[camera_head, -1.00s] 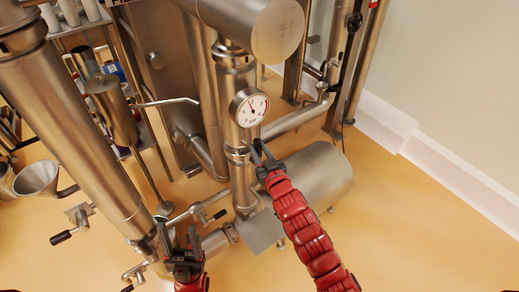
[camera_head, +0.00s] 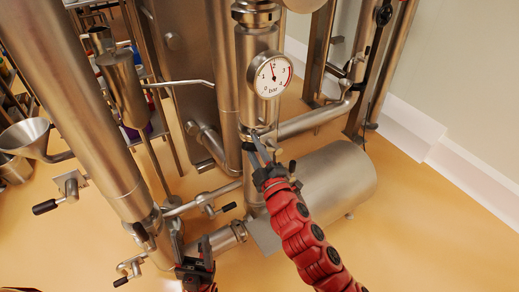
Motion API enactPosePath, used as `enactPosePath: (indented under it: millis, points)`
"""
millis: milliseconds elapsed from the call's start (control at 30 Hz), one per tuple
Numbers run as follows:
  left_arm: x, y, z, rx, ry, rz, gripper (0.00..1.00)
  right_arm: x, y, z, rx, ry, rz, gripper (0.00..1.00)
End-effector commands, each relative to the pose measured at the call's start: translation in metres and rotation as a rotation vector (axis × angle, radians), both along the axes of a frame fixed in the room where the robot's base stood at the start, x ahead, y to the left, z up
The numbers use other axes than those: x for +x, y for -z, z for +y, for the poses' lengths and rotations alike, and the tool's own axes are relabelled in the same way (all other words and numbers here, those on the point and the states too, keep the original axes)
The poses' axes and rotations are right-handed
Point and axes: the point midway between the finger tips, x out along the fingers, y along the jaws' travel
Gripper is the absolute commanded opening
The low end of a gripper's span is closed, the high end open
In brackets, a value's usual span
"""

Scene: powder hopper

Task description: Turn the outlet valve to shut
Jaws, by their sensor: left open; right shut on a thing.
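A valve handle with a black tip (camera_head: 292,166) shows beside the vertical steel pipe, below the round pressure gauge (camera_head: 270,75). My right gripper (camera_head: 258,151) is at this spot, shut on what looks like this handle; the fingers hide most of it. Which way the handle points is hard to tell. My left gripper (camera_head: 193,250) is open and empty, low in front of the pipes. Other black-handled valves sit on the lower pipe (camera_head: 215,206), at the left (camera_head: 58,198) and at the bottom left (camera_head: 128,270). No label marks the outlet valve.
A horizontal steel tank (camera_head: 325,185) lies right of my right gripper. A thick slanted pipe (camera_head: 85,110) stands at the left, with a funnel (camera_head: 28,138) beyond it. The orange floor (camera_head: 430,240) is clear at the right.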

Motion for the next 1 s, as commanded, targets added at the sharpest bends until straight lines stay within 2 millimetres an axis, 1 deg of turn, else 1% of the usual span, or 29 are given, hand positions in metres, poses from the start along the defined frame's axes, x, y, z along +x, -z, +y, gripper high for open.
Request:
enactPosePath:
  millis: [33,100,500,700,1000]
  points:
    - [0.000,0.013,0.000,0.000,0.000,0.000,0.59,-0.002,0.011,0.003,-0.036,-0.003,-0.026,0.00]
    - [0.000,0.021,0.000,0.000,0.000,0.000,0.59,-0.004,0.016,0.005,-0.089,-0.002,-0.065,0.00]
    - [0.000,0.060,0.000,0.000,0.000,0.000,0.59,-0.008,0.046,0.012,-0.375,0.000,-0.271,0.00]
    - [0.000,0.073,0.000,0.000,0.000,0.000,0.59,-0.009,0.056,0.013,-0.475,-0.001,-0.345,0.00]
    - [0.000,0.082,0.000,0.000,0.000,0.000,0.59,-0.009,0.066,0.012,-0.558,-0.002,-0.400,0.00]
